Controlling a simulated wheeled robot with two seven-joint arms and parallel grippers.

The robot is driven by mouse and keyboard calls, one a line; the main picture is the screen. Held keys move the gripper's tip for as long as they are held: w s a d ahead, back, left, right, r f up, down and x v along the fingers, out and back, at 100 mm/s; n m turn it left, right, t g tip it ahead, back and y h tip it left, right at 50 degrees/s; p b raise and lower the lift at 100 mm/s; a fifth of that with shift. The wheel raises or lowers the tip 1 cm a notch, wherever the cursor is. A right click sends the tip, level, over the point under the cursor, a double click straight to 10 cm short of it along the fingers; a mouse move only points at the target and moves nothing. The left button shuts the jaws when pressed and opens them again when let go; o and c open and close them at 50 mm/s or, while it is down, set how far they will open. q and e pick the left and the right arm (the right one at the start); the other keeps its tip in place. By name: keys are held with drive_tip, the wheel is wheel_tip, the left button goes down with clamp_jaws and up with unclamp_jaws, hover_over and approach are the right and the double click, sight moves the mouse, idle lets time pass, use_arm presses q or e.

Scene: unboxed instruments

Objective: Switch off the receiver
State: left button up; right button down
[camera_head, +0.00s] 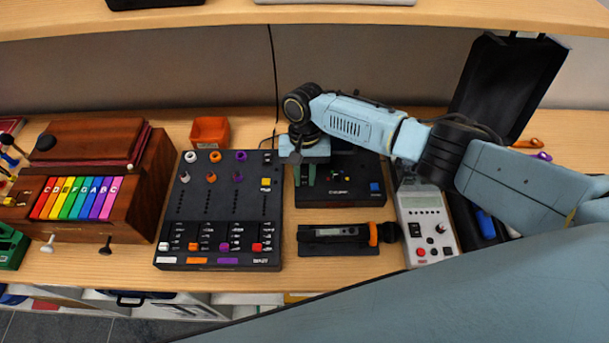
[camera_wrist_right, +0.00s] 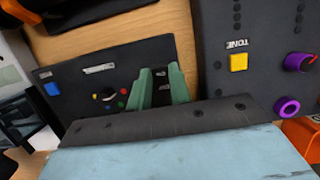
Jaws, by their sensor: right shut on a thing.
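A flat black box (camera_head: 345,184), apparently the receiver, lies on the shelf at the centre, with a blue button and small coloured buttons. In the right wrist view the same box (camera_wrist_right: 100,88) shows a round knob and light labels. My right gripper (camera_head: 304,174) reaches down over the box's left part. Its two green fingers (camera_wrist_right: 161,80) stand close together at the box's end and are shut on a small part there. What lies between the fingertips is mostly hidden, so I cannot tell the switch's position. My left gripper is not in view.
A black mixer-like panel (camera_head: 221,215) with knobs and sliders stands close on the left. A black-and-orange device (camera_head: 338,239) lies in front, and a grey meter (camera_head: 427,222) on the right. An orange bin (camera_head: 210,131) stands behind. An upper shelf (camera_head: 230,16) overhangs.

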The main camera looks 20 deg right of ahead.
drive_tip(key=c, duration=1.3)
unclamp_jaws()
drive_tip(key=v, duration=1.2)
drive_tip(key=shift+b, duration=0.4)
